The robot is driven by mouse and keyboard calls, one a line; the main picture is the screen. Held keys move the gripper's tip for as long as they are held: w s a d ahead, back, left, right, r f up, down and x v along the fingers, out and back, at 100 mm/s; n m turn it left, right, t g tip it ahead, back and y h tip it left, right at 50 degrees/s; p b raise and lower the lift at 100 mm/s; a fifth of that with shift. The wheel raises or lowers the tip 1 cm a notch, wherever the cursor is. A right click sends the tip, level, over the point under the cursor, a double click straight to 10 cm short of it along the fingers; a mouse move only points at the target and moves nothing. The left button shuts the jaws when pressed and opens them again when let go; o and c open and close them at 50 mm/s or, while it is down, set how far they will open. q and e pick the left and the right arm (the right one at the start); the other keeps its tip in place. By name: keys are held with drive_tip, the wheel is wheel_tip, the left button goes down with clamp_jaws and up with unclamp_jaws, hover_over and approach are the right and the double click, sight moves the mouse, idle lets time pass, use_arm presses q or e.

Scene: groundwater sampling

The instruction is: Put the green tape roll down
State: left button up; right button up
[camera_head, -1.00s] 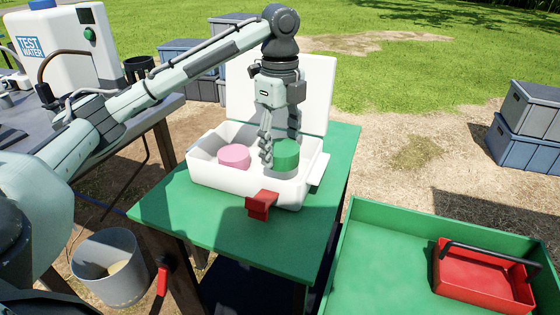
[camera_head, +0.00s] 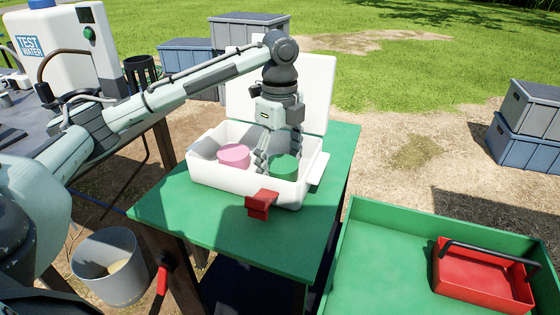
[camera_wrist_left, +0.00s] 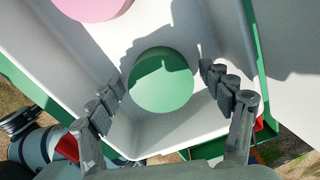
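The green tape roll (camera_head: 284,168) sits in the right part of the white open box (camera_head: 228,183), and appears to rest on its floor. In the left wrist view the green tape roll (camera_wrist_left: 161,80) lies flat, its round top facing me. My left gripper (camera_head: 279,150) is above and around it. In the left wrist view the left gripper (camera_wrist_left: 161,82) has its fingers spread on either side of the roll, with gaps showing between fingers and roll. My right gripper is not in view.
A pink roll (camera_head: 233,156) lies in the box left of the green one. The box's lid stands open behind. A red clip-like piece (camera_head: 262,204) is at the box's front. A green tray (camera_head: 375,270) with a red caddy (camera_head: 482,278) is at the right.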

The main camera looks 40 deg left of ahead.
sight(280, 163)
use_arm(q)
wheel_tip(280, 163, up, 12)
drive_tip(key=shift+r, duration=0.2)
idle(0.5)
drive_tip(key=shift+f, duration=0.1)
